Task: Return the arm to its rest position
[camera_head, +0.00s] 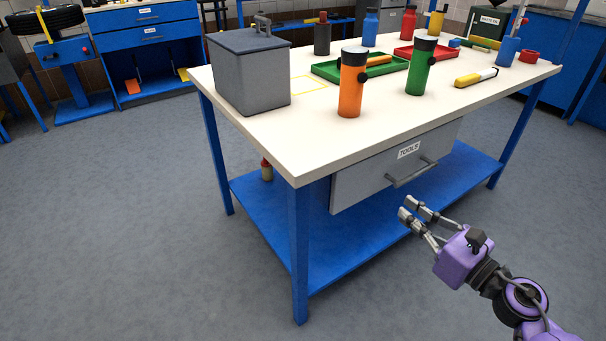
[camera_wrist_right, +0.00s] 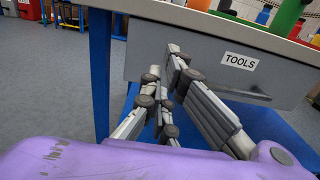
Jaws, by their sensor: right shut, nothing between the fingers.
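My right arm is purple and comes in from the lower right of the head view. Its right gripper (camera_head: 411,208) is shut and empty, in front of and below the workbench's grey drawer (camera_head: 372,180). The drawer has a "TOOLS" label and a bar handle (camera_head: 411,174), and it looks closed. In the right wrist view the gripper's fingers (camera_wrist_right: 172,75) come together in front of the drawer front (camera_wrist_right: 190,47), with nothing between them. My left gripper is not in view.
The white-topped workbench (camera_head: 290,145) has blue legs and a lower blue shelf (camera_head: 330,262). On top are a grey box (camera_head: 250,75), an orange flask (camera_head: 351,90), a green flask (camera_head: 420,70) and a green tray (camera_head: 385,68). The floor at front left is clear.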

